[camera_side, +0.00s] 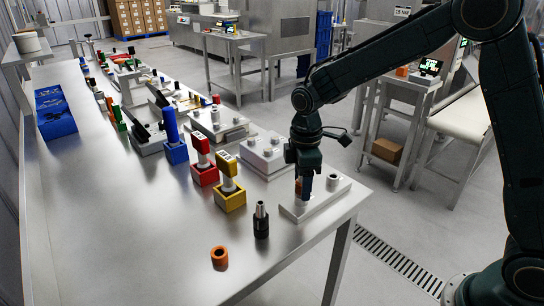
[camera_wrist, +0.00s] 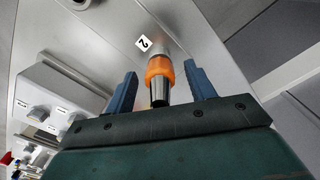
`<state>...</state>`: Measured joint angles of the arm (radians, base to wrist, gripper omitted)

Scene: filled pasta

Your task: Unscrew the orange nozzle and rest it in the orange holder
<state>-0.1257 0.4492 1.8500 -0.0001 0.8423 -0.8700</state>
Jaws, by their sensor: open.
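The orange nozzle (camera_wrist: 159,68) has an orange collar and a metal tip. In the wrist view it stands between the two blue fingers of my gripper (camera_wrist: 160,88), with a visible gap on each side. My gripper (camera_side: 318,190) is open and points down at the grey block (camera_side: 340,204) at the table's right end. In the side view the nozzle is mostly hidden behind the fingers; only a bit of orange (camera_side: 298,187) shows. The orange holder (camera_side: 219,258) is a short ring-like piece standing empty near the table's front edge.
A black nozzle-like part (camera_side: 261,222) stands between the holder and the block. Yellow (camera_side: 230,200), red (camera_side: 202,173) and blue (camera_side: 176,152) holders with parts stand to the left. Another grey block (camera_side: 266,155) is behind. The front left table is clear.

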